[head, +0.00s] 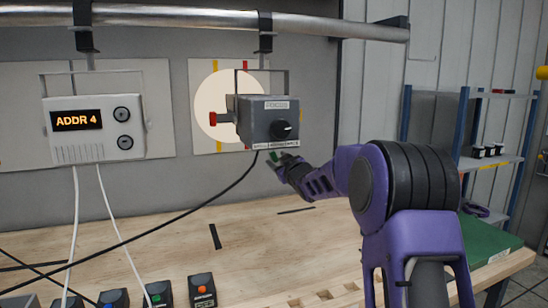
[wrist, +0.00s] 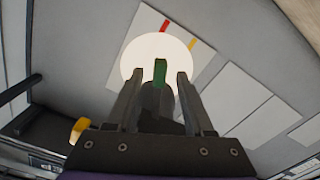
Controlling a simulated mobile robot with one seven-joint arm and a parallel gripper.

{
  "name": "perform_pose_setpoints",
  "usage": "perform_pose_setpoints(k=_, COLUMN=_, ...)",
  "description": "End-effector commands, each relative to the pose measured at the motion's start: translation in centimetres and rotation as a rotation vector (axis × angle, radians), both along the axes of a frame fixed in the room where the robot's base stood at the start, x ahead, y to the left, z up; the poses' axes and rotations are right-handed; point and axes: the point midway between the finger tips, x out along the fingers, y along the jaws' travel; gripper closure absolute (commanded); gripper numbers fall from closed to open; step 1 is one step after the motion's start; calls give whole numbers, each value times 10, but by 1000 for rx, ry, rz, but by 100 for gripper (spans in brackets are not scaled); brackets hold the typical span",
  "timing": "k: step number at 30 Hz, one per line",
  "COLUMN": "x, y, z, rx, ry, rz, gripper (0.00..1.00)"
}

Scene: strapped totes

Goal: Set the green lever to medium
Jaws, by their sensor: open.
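The green lever shows as a green tip in the wrist view (wrist: 160,72), on a dark body between the two fingers. In the head view a small green piece (head: 287,155) shows under the grey box (head: 262,122), at my gripper. My gripper (head: 279,160) is just below the box's lower front edge. In the wrist view my gripper (wrist: 159,80) is open, with one finger on each side of the lever and visible gaps. I cannot tell whether either finger touches it. The label under the box's black knob (head: 281,130) is too small to read.
The box hangs from an overhead rail (head: 200,18). A pale disc (head: 212,105) shows on the wall panel behind. A white unit (head: 94,128) reads "ADDR 4". A black cable crosses the bench (head: 255,230); small button boxes stand in front.

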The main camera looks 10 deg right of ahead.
Motion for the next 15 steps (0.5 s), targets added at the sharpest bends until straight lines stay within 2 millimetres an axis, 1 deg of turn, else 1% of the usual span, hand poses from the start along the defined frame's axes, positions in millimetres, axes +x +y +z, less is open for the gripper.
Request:
perform_pose_setpoints(k=1, x=8, y=2, z=0, rx=1, ry=0, rz=0, gripper=48)
perform_pose_setpoints(k=6, x=27, y=5, z=0, rx=0, ry=0, rz=0, gripper=48)
perform_pose_setpoints(k=10, x=33, y=7, z=0, rx=-1, ry=0, rz=0, gripper=48)
perform_pose_setpoints(k=15, x=36, y=7, z=0, rx=-1, ry=0, rz=0, gripper=48)
